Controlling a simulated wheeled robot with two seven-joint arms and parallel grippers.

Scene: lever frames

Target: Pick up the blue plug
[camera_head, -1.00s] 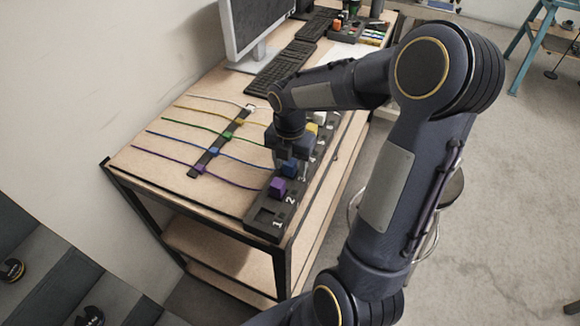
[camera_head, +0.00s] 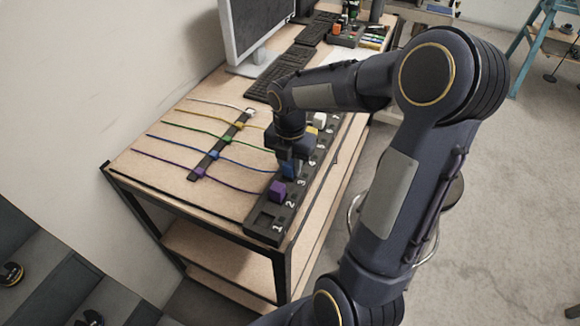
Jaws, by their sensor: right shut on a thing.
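The blue plug (camera_head: 289,169) is on the black numbered strip (camera_head: 263,221), at the end of the blue cable (camera_head: 243,161). My right gripper (camera_head: 289,158) points down over it and is shut on it; the fingers partly hide the plug. I cannot tell whether the plug's base is clear of the strip. The purple plug (camera_head: 278,190) sits in the strip just nearer, close to the gripper. My left gripper is not in view.
Purple, blue, green, yellow and white cables cross a dark cable holder (camera_head: 205,164) on the wooden table (camera_head: 160,168). A white plug (camera_head: 320,120) stands farther along the strip. A keyboard (camera_head: 268,84) and monitor (camera_head: 252,32) are behind.

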